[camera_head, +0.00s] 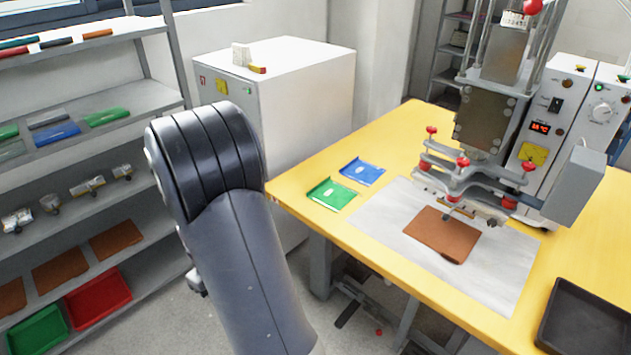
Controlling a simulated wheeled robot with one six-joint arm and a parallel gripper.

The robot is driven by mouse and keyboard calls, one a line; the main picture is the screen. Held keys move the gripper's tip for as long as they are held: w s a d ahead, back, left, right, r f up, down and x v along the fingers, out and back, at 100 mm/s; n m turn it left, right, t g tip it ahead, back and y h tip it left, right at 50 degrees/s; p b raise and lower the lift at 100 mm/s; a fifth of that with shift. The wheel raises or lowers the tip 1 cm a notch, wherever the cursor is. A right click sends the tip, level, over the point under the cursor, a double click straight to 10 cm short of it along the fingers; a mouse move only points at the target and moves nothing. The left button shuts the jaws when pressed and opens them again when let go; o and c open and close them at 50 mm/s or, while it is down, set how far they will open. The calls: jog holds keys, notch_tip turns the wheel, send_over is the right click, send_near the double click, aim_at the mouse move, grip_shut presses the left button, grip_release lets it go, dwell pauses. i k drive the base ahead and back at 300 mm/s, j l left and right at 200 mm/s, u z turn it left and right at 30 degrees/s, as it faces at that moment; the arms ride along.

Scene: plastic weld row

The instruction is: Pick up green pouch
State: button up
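The green pouch (331,194) lies flat on the yellow table (399,132), near its left edge. It has a small whitish mark in its middle. A blue pouch (361,171) lies just behind it and to the right, a little apart. My dark arm rises in the foreground left of the table and bends over at its top. My gripper is not visible in this view, so I cannot see its fingers. Nothing covers the green pouch.
A grey sheet with a brown piece (441,234) lies right of the pouches, under a welding press (482,165). A black tray (585,318) is at the front right. A white cabinet (300,95) stands behind. Shelves (95,180) at left hold green and blue items.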

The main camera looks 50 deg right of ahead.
aim_at(330, 195)
jog(key=i+z, duration=0.3)
jog(key=i, duration=0.25)
jog(key=i+j+z, duration=0.1)
jog(key=i+z, duration=0.25)
jog(key=i, duration=0.15)
jog(key=i+j+z, duration=0.3)
jog(key=i, duration=0.25)
jog(key=i+l+z, duration=0.1)
jog(key=z, duration=0.35)
jog(key=i+z, duration=0.35)
jog(key=z, duration=0.15)
jog(key=i+j+z, duration=0.15)
jog(key=z, duration=0.3)
jog(key=i+j+z, duration=0.15)
jog(key=z, duration=0.35)
jog(key=i+j+z, duration=0.45)
